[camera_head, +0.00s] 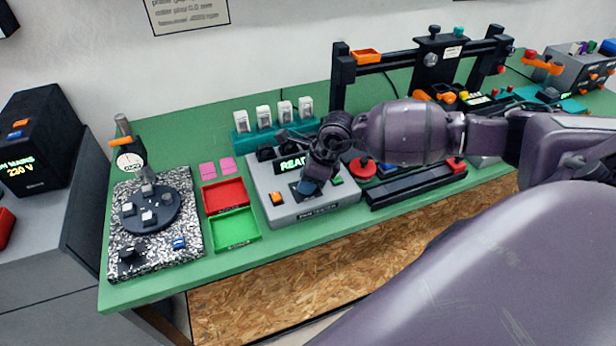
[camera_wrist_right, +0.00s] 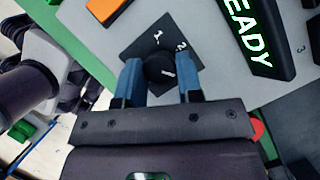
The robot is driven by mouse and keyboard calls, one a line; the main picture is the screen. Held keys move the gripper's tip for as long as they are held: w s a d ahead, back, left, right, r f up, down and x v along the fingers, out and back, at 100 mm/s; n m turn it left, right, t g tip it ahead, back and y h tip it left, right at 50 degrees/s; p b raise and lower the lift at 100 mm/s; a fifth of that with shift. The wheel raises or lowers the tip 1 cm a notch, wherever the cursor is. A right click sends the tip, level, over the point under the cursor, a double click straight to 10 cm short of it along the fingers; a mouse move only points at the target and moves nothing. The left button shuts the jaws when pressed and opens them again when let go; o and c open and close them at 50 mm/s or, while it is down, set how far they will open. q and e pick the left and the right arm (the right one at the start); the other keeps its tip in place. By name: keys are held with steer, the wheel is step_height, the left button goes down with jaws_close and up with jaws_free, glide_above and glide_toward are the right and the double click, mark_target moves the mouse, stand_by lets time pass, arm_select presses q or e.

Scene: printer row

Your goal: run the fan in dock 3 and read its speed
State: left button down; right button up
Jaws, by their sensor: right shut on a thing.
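The grey tester box (camera_head: 285,210) stands on the green bench, with a lit display (camera_head: 291,163) reading "READY", partly covered by my arm in the head view. The display also shows in the right wrist view (camera_wrist_right: 246,35). My right gripper (camera_head: 308,187) reaches down onto the box's front panel. In the wrist view its blue fingers (camera_wrist_right: 161,85) are shut on a black round selector knob (camera_wrist_right: 158,66) on a dark plate marked 1 and 2. Its other marks are hidden, and I cannot tell the setting. A dock label 3 (camera_wrist_right: 301,48) is beyond the display. The fan is not clear.
An orange button (camera_head: 277,198) and a green button (camera_head: 337,180) flank the knob. Red (camera_head: 226,184) and green trays (camera_head: 236,246) lie left of the box. A teal rack (camera_head: 243,138) of white parts stands behind. A black frame stands right.

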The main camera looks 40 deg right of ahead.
steer(key=shift+m, duration=0.5)
steer(key=o, duration=0.9)
steer(key=v, duration=1.1)
steer(key=shift+s+a, duration=0.15)
steer(key=shift+a, duration=0.1)
